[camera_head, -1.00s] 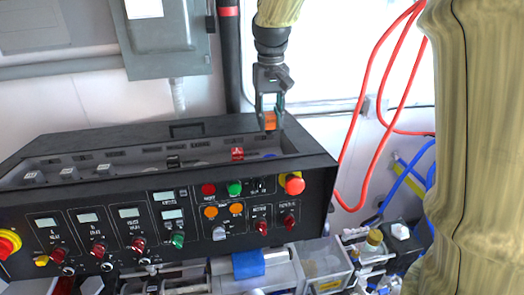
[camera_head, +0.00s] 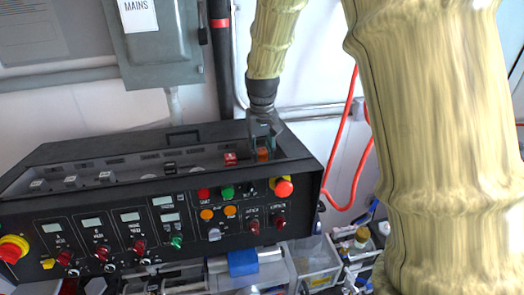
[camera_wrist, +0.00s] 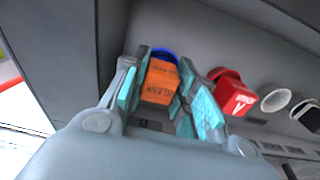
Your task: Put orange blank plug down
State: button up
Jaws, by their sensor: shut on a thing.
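The orange blank plug (camera_wrist: 160,82) is between the teal finger pads of my gripper (camera_wrist: 158,90) in the wrist view, with dark print on its face. My gripper is shut on it. In the head view the plug (camera_head: 263,154) hangs below my gripper (camera_head: 263,146) at the right end of the recessed top of the black control console (camera_head: 110,218). A blue round part (camera_wrist: 163,54) shows just behind the plug in the wrist view. Whether the plug touches the recess floor cannot be told.
The recess wall is close to my gripper. A grey electrical box (camera_head: 157,45) hangs on the wall behind.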

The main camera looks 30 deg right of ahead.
aim_at(262, 150)
jog(key=o, duration=1)
jog(key=shift+o, duration=0.2)
notch_tip(262, 150, up, 12)
jog(key=b, duration=0.5)
